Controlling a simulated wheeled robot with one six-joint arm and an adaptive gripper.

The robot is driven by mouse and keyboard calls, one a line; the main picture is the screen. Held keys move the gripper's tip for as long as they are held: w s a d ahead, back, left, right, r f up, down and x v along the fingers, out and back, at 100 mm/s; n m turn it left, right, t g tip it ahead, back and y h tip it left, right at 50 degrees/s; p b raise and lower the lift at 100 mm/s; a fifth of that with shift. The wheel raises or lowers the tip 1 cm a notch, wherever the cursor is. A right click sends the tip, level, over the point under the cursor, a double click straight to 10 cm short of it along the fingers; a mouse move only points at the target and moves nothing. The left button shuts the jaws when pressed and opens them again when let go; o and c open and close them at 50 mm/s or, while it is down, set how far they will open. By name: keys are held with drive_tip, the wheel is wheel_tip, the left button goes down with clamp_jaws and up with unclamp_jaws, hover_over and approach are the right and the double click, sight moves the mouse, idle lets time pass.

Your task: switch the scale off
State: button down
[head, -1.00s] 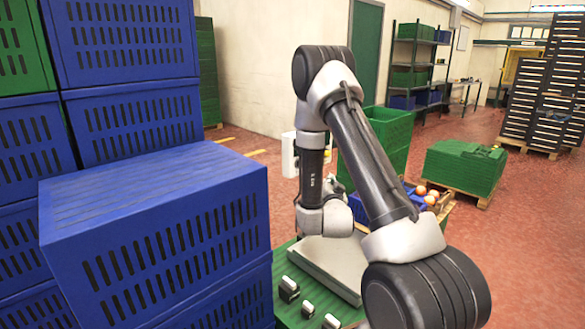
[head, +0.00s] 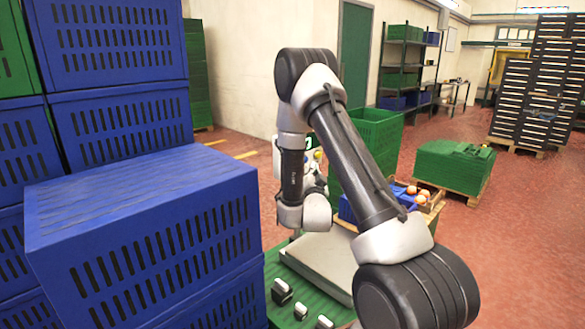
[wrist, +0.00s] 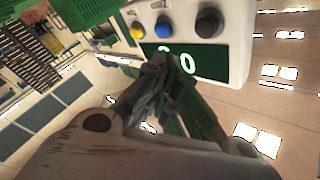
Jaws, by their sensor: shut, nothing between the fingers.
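The scale's white control box (wrist: 236,50) fills the top of the wrist view. It carries a yellow button (wrist: 138,31), a blue button (wrist: 162,27) and a black knob (wrist: 209,22). Its dark display (wrist: 212,65) is lit with green digits, a 0 clearly among them. My gripper (wrist: 168,62) is shut and empty, its fingertips in front of the display, below the buttons; whether they touch it I cannot tell. In the head view, the control box (head: 311,180) shows partly behind my arm, and the scale's grey plate (head: 322,262) lies below it.
Blue crates (head: 140,235) stand stacked close on the left. Small black-and-silver items (head: 281,292) lie on the green surface (head: 272,268) beside the plate. A crate with oranges (head: 437,203) and a tall green bin (head: 375,140) stand behind my arm. Open red floor lies to the right.

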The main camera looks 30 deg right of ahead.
drive_tip(key=shift+w+a, duration=0.25)
drive_tip(key=shift+w, duration=0.5)
drive_tip(key=shift+w+a, duration=0.3)
drive_tip(key=shift+w, duration=0.45)
drive_tip(key=shift+w+a, duration=0.25)
drive_tip(key=shift+w, duration=0.5)
drive_tip(key=shift+w, duration=0.15)
drive_tip(key=shift+w+a, duration=0.15)
drive_tip(key=shift+w, duration=0.05)
drive_tip(key=shift+w+a, duration=0.2)
drive_tip(key=shift+w, duration=0.35)
idle(0.4)
drive_tip(key=shift+s+d, duration=0.2)
drive_tip(key=shift+s, duration=0.3)
drive_tip(key=shift+s+d, duration=0.15)
drive_tip(key=shift+s, duration=0.3)
drive_tip(key=shift+s, duration=0.1)
drive_tip(key=shift+s+d, duration=0.3)
drive_tip(key=shift+s, duration=0.45)
drive_tip(key=shift+s+d, duration=0.25)
drive_tip(key=shift+s, duration=0.5)
drive_tip(key=shift+s+d, duration=0.3)
drive_tip(key=shift+s, duration=0.45)
